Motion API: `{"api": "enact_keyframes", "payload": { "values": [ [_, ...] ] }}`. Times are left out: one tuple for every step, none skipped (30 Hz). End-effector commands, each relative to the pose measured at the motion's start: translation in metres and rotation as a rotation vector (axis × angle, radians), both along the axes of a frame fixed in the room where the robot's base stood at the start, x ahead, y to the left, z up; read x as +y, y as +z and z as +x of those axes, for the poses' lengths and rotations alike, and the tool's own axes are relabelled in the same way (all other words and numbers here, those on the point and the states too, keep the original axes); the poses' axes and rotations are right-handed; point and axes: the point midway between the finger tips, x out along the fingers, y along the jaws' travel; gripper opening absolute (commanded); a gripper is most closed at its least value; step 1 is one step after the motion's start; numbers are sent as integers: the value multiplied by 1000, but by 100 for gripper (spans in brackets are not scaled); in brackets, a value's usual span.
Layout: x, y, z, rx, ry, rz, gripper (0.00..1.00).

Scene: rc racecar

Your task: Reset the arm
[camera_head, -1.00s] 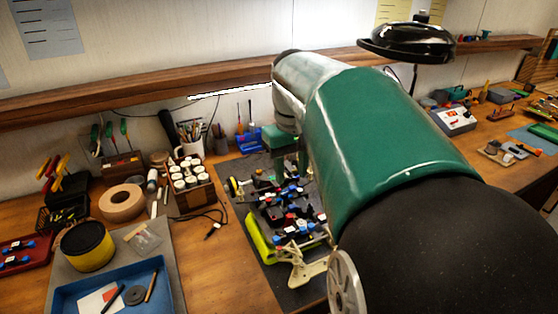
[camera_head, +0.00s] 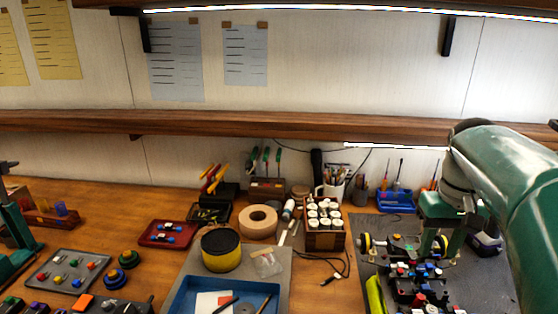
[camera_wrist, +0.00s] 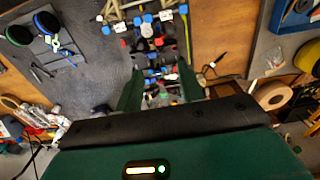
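My green arm comes in from the right in the head view. My gripper (camera_head: 441,248) points down above the RC racecar chassis (camera_head: 420,283), near its far end. In the wrist view my gripper (camera_wrist: 160,92) shows two green fingers spread apart with nothing held between them. The chassis (camera_wrist: 158,45), with blue, red and black parts, lies past the fingertips on a dark mat. I cannot tell how high the fingers are above it. Part of the chassis is hidden by the gripper and cut off by the picture's lower edge.
A rack of white-capped jars (camera_head: 324,228), a tape roll (camera_head: 258,221), a yellow-black tin (camera_head: 221,250) and a blue tray (camera_head: 185,300) stand left of the mat. A blue bin (camera_head: 395,201) is behind it. A wooden shelf (camera_head: 250,126) runs along the wall.

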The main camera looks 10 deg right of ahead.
Motion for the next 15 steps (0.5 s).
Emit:
{"api": "enact_keyframes", "payload": {
  "values": [
    [6, 0, 0, -10, 9, -3, 39],
    [12, -1, 1, -19, 17, -6, 39],
    [21, -1, 1, -36, 29, -11, 39],
    [30, -3, 1, -53, 39, -16, 39],
    [41, -4, 1, -70, 53, -21, 39],
    [57, -6, 0, -99, 72, -27, 39],
    [70, -9, 0, -125, 88, -34, 39],
    [84, -11, -2, -150, 104, -39, 39],
    [102, -15, -4, -185, 125, -46, 39],
    [115, -18, -6, -212, 140, -51, 39],
    [128, -22, -9, -238, 156, -56, 39],
    [144, -27, -13, -272, 176, -59, 39],
    [156, -31, -17, -299, 190, -63, 39],
    [167, -35, -20, -325, 204, -66, 39],
    [181, -40, -25, -356, 222, -68, 39]
  ]
}}
